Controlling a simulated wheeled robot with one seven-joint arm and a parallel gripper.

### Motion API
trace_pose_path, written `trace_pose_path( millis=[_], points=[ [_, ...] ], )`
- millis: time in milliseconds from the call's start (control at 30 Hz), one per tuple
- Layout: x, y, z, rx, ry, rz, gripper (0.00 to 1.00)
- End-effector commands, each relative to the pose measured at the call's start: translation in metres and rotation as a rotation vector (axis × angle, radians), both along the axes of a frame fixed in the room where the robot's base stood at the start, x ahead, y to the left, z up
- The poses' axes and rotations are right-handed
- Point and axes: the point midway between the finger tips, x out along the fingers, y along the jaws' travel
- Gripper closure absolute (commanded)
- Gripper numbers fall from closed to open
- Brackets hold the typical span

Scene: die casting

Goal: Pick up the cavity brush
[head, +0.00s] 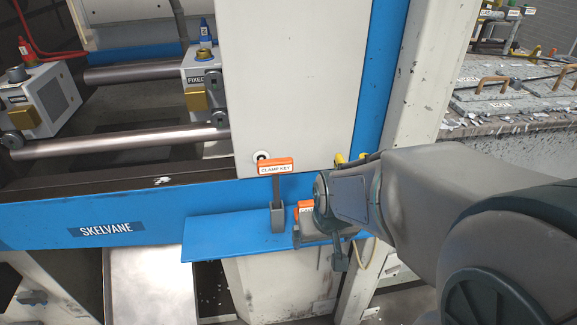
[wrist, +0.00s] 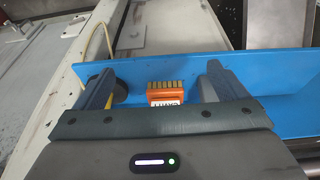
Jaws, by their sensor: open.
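The cavity brush (wrist: 166,93) is an orange block with a white label and a row of brass-coloured bristles in the wrist view. It is at the blue shelf (wrist: 150,70), between the two spread fingers of my gripper (wrist: 158,78), with visible gaps on both sides. My gripper is open and holds nothing. In the head view, my gripper (head: 318,245) is over the right part of the blue shelf (head: 212,240). Only a small orange part of the brush (head: 305,206) shows there, and my gripper hides most of the rest.
An orange-topped clamp key (head: 276,167) stands upright on the shelf just left of my gripper. The machine's white panel (head: 290,80) rises behind. Yellow parts (head: 345,158) and a thin cable (head: 368,255) are close to my wrist. The shelf's left part is clear.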

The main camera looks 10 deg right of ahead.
Motion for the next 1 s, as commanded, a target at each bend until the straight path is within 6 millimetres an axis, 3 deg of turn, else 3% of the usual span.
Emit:
trace_pose_path(
  millis=[100, 233, 700, 1000],
  points=[
    [0.01, 0.0, -0.02, 0.013, 0.004, -0.005, 0.06],
    [0.017, 0.001, -0.029, 0.021, -0.002, -0.003, 0.06],
    [0.083, 0.002, -0.029, 0.023, -0.004, 0.0, 0.06],
    [0.101, 0.001, -0.029, 0.022, -0.003, 0.0, 0.06]
  ],
)
